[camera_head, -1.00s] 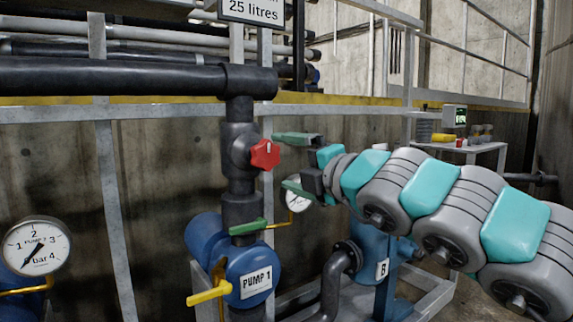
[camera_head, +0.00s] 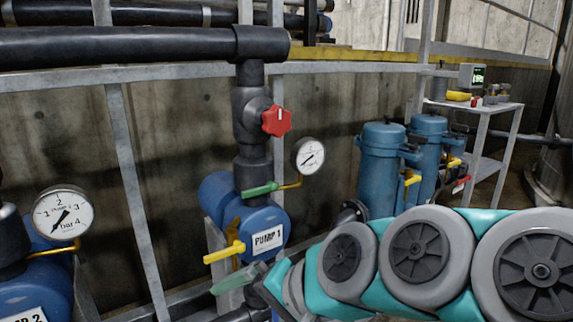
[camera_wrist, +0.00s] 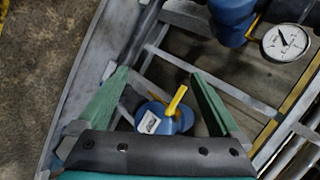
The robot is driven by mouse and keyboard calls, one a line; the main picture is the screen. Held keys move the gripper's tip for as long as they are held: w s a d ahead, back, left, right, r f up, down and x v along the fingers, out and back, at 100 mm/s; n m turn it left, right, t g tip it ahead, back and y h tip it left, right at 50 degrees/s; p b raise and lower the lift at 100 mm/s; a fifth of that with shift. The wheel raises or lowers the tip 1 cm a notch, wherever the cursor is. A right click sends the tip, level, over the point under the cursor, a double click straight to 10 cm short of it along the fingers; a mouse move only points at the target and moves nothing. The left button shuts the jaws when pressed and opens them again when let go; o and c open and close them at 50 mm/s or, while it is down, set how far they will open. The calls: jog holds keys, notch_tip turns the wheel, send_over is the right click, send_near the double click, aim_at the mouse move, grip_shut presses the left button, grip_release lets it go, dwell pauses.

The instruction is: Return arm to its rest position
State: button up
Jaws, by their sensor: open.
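My gripper (camera_head: 252,284) has green fingers and shows at the lower middle of the head view, at the end of my grey and teal arm. It is in front of and below the blue pump labelled PUMP 1 (camera_head: 268,240). In the wrist view my gripper (camera_wrist: 158,74) has its two green fingers spread wide with nothing held. A blue pump body (camera_wrist: 172,122) with a yellow handle shows beyond and between the fingers, apart from them. The red valve knob (camera_head: 276,121) on the black pipe is clear of my gripper. My arm hides the lower right of the head view.
Pressure gauges stand left (camera_head: 62,213) and right (camera_head: 308,156) of PUMP 1. Two blue filter housings (camera_head: 381,165) stand right of it, behind my arm. A metal cart (camera_head: 484,108) is at the back right. A grey frame post (camera_head: 136,190) runs down left of PUMP 1.

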jog(key=s+d+f+n+g+h, duration=0.2)
jog(key=s+d+f+g+h, duration=0.1)
jog(key=s+d+f, duration=0.4)
jog(key=s+d+f+n+g+h+p, duration=0.1)
jog(key=s+d+f+h, duration=0.4)
jog(key=d, duration=0.8)
notch_tip(320, 180, down, 3)
jog(key=s+n+g, duration=0.1)
jog(key=s+g, duration=0.1)
jog(key=shift+d+n+g, duration=0.3)
jog(key=shift+d+g, duration=0.1)
jog(key=shift+w+f, duration=0.1)
